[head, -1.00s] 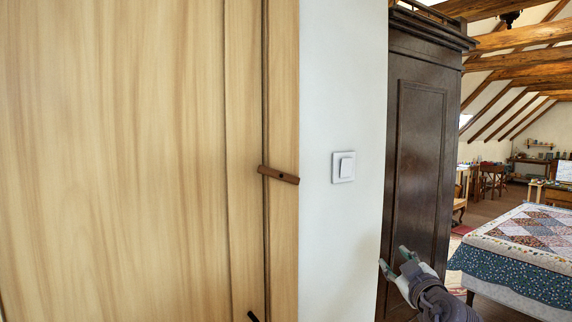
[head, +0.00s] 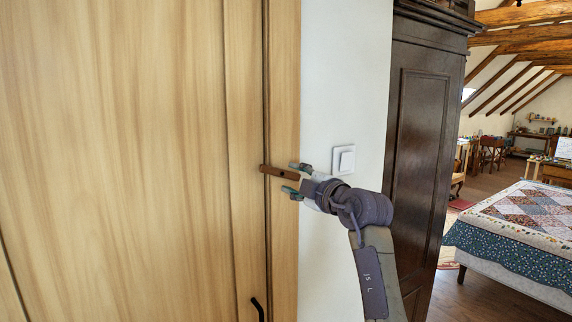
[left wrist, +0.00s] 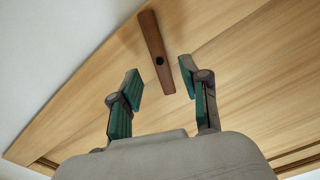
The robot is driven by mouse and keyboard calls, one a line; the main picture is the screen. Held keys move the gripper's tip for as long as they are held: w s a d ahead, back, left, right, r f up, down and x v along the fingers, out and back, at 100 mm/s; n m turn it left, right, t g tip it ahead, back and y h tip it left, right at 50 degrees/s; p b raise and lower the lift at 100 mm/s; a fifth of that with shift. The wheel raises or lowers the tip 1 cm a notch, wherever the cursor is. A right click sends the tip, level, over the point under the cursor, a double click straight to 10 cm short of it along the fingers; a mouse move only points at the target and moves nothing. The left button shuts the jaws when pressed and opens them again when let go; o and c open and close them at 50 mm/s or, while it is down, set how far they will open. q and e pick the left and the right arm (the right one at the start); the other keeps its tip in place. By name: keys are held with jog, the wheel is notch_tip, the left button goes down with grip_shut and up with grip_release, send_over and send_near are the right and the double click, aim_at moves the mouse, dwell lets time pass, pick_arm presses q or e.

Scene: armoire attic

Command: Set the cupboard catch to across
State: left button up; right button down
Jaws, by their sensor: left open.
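The cupboard catch (head: 275,171) is a short brown wooden bar with a dark pivot, on the pale wooden front. In the head view it lies nearly level, its right end slightly lower, and its left end reaches over the dark door seam. My left gripper (head: 291,178) is open at the catch's right end, one finger above and one below. In the left wrist view the near end of the catch (left wrist: 154,40) lies between the spread fingertips (left wrist: 160,71); I cannot tell whether they touch it. My right gripper is not in view.
A white light switch (head: 343,159) is on the wall just right of my gripper. A dark handle (head: 258,309) sits on the door below the catch. A dark armoire (head: 418,150) and a quilt-covered bed (head: 525,235) stand to the right.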

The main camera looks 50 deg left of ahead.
aim_at(282, 174)
pick_arm(q)
jog(key=a, duration=0.1)
jog(key=a+p, duration=0.1)
jog(key=shift+w+a+r, duration=0.15)
jog(key=shift+a, duration=0.15)
jog(key=shift+a+f, duration=0.2)
jog(key=shift+a, duration=0.4)
